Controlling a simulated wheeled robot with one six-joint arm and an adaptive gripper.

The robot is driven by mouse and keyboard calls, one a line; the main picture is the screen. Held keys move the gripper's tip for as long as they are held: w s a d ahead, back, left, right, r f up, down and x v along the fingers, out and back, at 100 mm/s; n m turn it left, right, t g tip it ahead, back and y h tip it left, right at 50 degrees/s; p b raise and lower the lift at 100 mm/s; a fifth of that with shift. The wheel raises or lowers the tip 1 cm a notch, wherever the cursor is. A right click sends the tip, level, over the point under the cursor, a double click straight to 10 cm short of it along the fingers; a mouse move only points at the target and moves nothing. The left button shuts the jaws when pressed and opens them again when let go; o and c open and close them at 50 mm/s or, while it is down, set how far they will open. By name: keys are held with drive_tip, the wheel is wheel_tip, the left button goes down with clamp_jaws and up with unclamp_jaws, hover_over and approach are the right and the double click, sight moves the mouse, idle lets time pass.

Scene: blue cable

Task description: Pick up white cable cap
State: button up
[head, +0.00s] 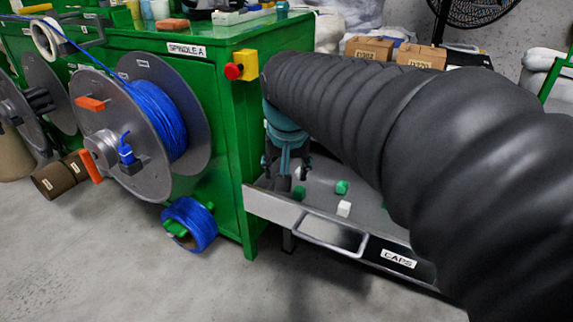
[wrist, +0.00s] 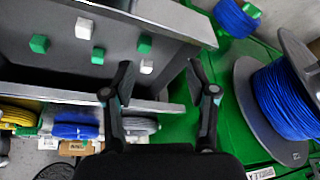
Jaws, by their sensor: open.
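White cable caps lie in the grey tray (head: 270,207) labelled CAPS. In the head view one white cap (head: 344,208) shows near the tray's front wall. My gripper (wrist: 160,78) is open and empty, its fingers apart. In the head view my gripper (head: 286,175) points down over the tray's left end, partly hidden by my arm.
Green caps lie among the white ones, one (wrist: 144,45) close behind the nearest white cap and another (wrist: 40,43) further left. The green cabinet (head: 238,140) stands beside the tray. A reel of blue cable (head: 160,115) is mounted on its front.

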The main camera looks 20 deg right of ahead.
drive_tip(key=w+d+f+m+g+h, duration=0.15)
drive_tip(key=w+d+m, duration=0.5)
drive_tip(key=w, duration=0.65)
drive_tip(key=shift+n+g+y, duration=0.25)
drive_tip(key=shift+n, duration=0.4)
drive_tip(key=x, duration=0.4)
drive_tip(key=d+x, duration=0.1)
drive_tip(key=x, duration=0.9)
drive_tip(key=shift+d+b, duration=0.35)
drive_tip(key=c, duration=0.9)
